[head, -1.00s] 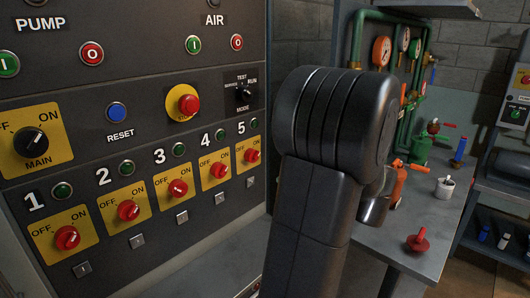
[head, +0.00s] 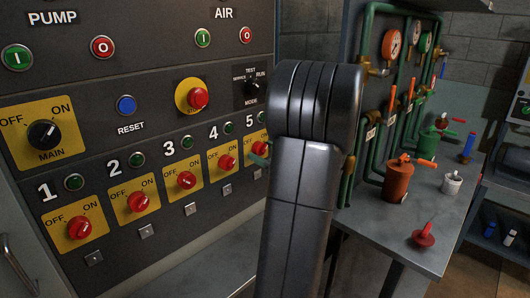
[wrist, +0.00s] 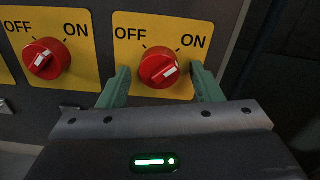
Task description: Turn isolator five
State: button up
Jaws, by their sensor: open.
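In the wrist view, the red knob of isolator five (wrist: 158,66) sits on a yellow plate (wrist: 182,22) marked OFF and ON. Its white mark slants up to the right. My gripper (wrist: 161,70) is open, with one green finger on each side of the knob and a small gap visible at each side. I cannot tell whether the fingertips reach the plate. In the head view, my arm hides most of isolator five's plate (head: 249,137), below the number 5; a green finger (head: 259,160) shows at its lower edge.
Isolator four's knob (wrist: 46,58) is close on the left in the wrist view. Isolators one to three continue along the panel (head: 140,75).

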jog(key=c, duration=1)
jog(key=shift+f+n+b, duration=0.1)
jog(key=shift+n+b, duration=0.3)
jog(key=shift+b, duration=0.25)
jog(key=n+b, duration=0.2)
jog(key=b, duration=0.2)
jog(key=shift+f+n, duration=0.2)
jog(key=shift+n, duration=0.2)
jog(key=n+b, duration=0.5)
jog(key=b, duration=0.2)
jog(key=n+b, duration=0.5)
jog(key=b, duration=0.1)
jog(key=shift+w+d+r+n+b, duration=0.1)
jog(key=shift+r+n+b, duration=0.05)
jog(key=shift+n+b, duration=0.25)
jog(key=n+b, duration=0.3)
jog(key=shift+r+b, duration=0.2)
jog(key=shift+b, duration=0.1)
jog(key=shift+r+n, duration=0.15)
jog(key=shift+n, duration=0.25)
